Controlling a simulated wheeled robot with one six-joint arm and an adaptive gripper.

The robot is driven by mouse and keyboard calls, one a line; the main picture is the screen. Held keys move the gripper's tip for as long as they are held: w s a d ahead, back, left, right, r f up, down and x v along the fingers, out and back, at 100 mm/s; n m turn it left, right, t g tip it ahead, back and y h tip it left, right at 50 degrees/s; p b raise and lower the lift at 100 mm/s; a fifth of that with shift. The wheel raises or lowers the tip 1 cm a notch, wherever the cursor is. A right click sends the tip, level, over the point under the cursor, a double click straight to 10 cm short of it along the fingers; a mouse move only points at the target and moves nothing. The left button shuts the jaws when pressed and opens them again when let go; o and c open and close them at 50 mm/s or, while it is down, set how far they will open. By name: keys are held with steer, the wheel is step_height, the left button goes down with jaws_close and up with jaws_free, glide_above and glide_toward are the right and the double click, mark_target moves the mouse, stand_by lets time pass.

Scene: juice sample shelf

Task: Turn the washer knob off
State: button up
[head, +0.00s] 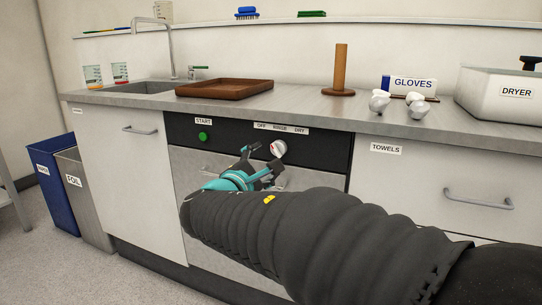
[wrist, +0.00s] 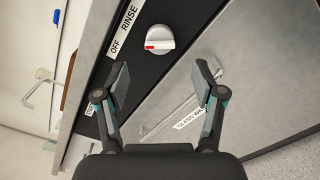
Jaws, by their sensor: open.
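The washer knob (head: 278,148) is a round white dial on the dark washer panel (head: 230,133), under the OFF, RINSE and DRY labels (head: 281,128). In the wrist view the knob (wrist: 160,38) shows whole, with a red mark on its left side. I cannot tell exactly which label the mark points at. My gripper (head: 263,158) is open and empty in front of the panel, close to the knob. In the wrist view the knob lies beyond the two spread fingertips (wrist: 162,76), not between them, and neither finger visibly touches it.
A green START button (head: 203,136) is at the panel's left. The washer door handle (wrist: 172,113) is below the panel. The counter above holds a brown tray (head: 225,88), a wooden post (head: 340,68), white knobbed items (head: 418,108) and a DRYER box (head: 490,92). Bins (head: 57,172) stand at left.

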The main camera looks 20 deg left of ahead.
steer(key=shift+s, duration=2.2)
